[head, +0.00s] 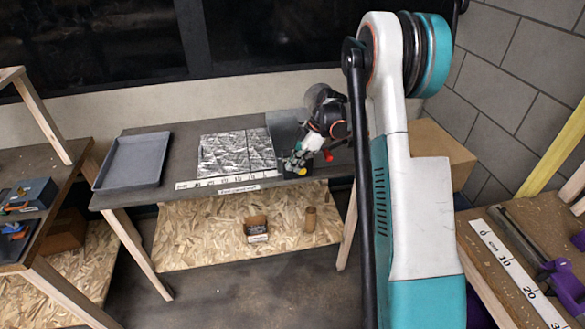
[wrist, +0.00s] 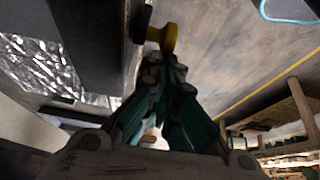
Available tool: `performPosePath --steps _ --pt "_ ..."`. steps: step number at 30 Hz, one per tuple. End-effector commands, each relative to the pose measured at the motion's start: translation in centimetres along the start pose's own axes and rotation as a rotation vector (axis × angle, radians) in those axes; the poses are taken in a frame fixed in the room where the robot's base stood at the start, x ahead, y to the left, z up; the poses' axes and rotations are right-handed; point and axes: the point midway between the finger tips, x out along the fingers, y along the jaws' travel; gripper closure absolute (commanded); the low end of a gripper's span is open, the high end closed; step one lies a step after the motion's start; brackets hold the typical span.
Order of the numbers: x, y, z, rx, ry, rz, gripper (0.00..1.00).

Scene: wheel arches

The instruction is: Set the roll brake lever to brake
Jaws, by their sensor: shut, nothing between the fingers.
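My gripper (head: 296,163) is at the front right of the middle table, beside a dark grey upright block (head: 287,127). In the wrist view my gripper (wrist: 166,68) has its fingers drawn together with nothing held. A yellow knob-like part (wrist: 168,38), which looks like the lever's end, lies just beyond the fingertips. I cannot tell whether they touch. A small yellow spot (head: 302,171) shows by the fingertips in the head view. The lever's setting cannot be read, as my gripper and arm cover much of it. Silver foil (head: 237,152) lies left of the block.
The middle table (head: 185,140) bears a grey tray (head: 133,160) and a white scale strip (head: 215,181). A cardboard box (head: 443,150) is behind my arm. Benches stand left and right.

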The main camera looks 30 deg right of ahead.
Motion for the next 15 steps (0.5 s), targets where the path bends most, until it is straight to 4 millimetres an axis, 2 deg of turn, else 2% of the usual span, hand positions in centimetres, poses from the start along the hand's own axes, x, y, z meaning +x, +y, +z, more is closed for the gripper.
performPosePath --steps 15 --pt "-1.3 0.0 2.4 0.002 -0.003 0.0 1.0"
